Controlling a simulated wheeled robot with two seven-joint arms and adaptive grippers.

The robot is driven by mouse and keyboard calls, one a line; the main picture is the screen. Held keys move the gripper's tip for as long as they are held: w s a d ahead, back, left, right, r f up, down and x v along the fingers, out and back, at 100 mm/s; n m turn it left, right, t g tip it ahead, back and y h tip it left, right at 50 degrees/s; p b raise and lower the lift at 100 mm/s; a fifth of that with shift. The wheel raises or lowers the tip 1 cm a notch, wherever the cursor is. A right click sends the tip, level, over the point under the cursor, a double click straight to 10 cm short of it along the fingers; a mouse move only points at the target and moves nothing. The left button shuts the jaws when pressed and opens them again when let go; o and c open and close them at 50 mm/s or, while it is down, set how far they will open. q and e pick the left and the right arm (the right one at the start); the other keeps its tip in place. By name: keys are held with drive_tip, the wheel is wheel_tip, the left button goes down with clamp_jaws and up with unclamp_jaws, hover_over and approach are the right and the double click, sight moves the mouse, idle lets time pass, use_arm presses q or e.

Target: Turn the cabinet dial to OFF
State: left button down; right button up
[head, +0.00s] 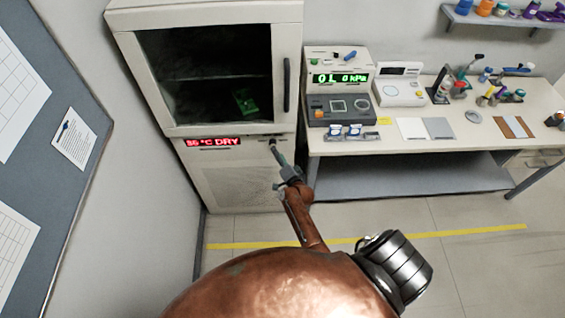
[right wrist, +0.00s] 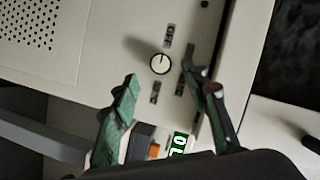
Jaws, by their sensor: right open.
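The cabinet (head: 215,166) stands at the left in the head view, with a lit red display (head: 212,142) reading about 86 °C DRY. The dial (right wrist: 160,64) is a small round white knob with a dark rim and a short dark mark, on the cabinet's panel in the right wrist view. My right gripper (head: 276,154) is at the panel right of the display. In the right wrist view its open fingers (right wrist: 159,78) are on either side below the dial, apart from it. My left gripper is out of view.
The cabinet's glass door (head: 206,72) is closed, with a green object (head: 245,101) inside. A bench (head: 470,155) with instruments, including a green-lit pressure display (head: 340,78), stands close at the right. A wall board is at the left. The floor in front is clear.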

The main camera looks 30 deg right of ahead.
drive_tip(key=v, duration=0.5)
drive_tip(key=shift+s+a, duration=0.1)
drive_tip(key=shift+s, duration=0.25)
drive_tip(key=s+a+f+n+g+y+b, duration=0.1)
drive_tip(key=s+a+f+n+g, duration=0.15)
drive_tip(key=s+f, duration=0.65)
drive_tip(key=s+a+f+n+g+y+b, duration=0.1)
drive_tip(key=s+a+f+n+g+b, duration=0.3)
drive_tip(key=f, duration=1)
drive_tip(key=s+a+f+n+g+y+p, duration=0.1)
drive_tip(key=s+f+n, duration=0.1)
drive_tip(key=s+f, duration=0.75)
drive_tip(key=s+f+n+g+b, duration=0.1)
drive_tip(key=s+f+n+g, duration=0.1)
drive_tip(key=s+f, duration=0.4)
drive_tip(key=s+f+n+g+b, duration=0.1)
drive_tip(key=s+f, duration=0.5)
drive_tip(key=s, duration=1)
drive_tip(key=s+f+n+g+b, duration=0.2)
drive_tip(key=s+f+n+g, duration=0.2)
drive_tip(key=s+f, duration=0.3)
drive_tip(key=s+n, duration=0.1)
drive_tip(key=s, duration=0.3)
drive_tip(key=shift+s, duration=0.2)
drive_tip(key=shift+a, duration=0.1)
